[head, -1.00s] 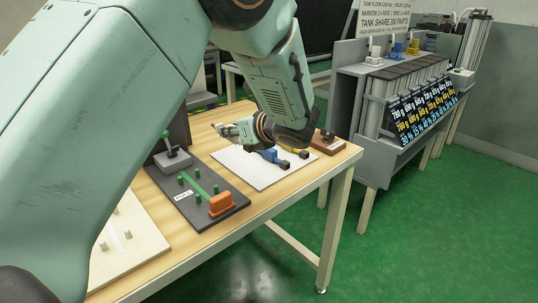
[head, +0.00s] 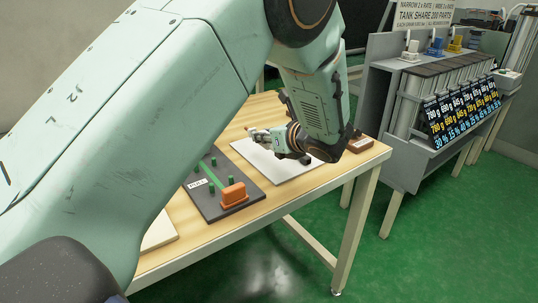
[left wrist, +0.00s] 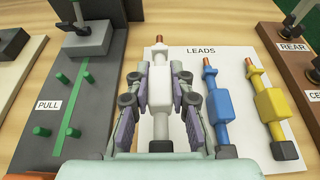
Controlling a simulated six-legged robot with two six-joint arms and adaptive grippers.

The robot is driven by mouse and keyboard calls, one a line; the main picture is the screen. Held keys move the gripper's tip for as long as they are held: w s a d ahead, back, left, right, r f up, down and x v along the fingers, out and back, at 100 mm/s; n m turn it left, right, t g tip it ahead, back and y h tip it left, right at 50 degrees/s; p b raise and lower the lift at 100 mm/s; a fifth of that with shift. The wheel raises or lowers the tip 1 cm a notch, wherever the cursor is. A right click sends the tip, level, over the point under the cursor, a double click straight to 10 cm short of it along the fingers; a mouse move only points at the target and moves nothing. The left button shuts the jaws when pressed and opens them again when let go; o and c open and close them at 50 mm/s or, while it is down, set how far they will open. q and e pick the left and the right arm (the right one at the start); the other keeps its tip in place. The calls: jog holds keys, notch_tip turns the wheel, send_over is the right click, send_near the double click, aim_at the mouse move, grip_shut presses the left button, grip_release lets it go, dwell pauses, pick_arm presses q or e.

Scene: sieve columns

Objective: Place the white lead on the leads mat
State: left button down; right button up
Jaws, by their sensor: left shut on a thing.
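The white lead (left wrist: 159,92), with a copper-coloured tip, is held between the two fingers of my left gripper (left wrist: 159,75). It points away from me, over the left part of the white leads mat (left wrist: 225,62). I cannot tell whether it touches the mat. A blue lead (left wrist: 212,105) and a yellow lead (left wrist: 270,106) lie side by side on the mat, right of the gripper. In the head view the gripper (head: 257,133) is low at the mat (head: 288,173), and my arm hides the other leads. My right gripper is not in view.
A dark board marked PULL (head: 222,205) with green pegs and an orange block (head: 234,194) lies left of the mat. A brown block (left wrist: 300,57) marked REAR is to the right. Grey sieve columns (head: 430,100) stand beyond the table's right end.

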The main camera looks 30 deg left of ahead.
aim_at(266, 162)
pick_arm(q)
jog(key=shift+w+f, duration=0.15)
jog(key=shift+f, duration=0.8)
jog(key=shift+s+d+f+b, duration=0.1)
jog(key=shift+s+f+b, duration=0.1)
jog(key=shift+f+b, duration=0.65)
jog(key=shift+f, duration=0.5)
jog(key=shift+w, duration=0.25)
jog(key=shift+s+f, duration=0.2)
jog(key=c, duration=1.2)
grip_release()
jog(key=shift+w, duration=0.15)
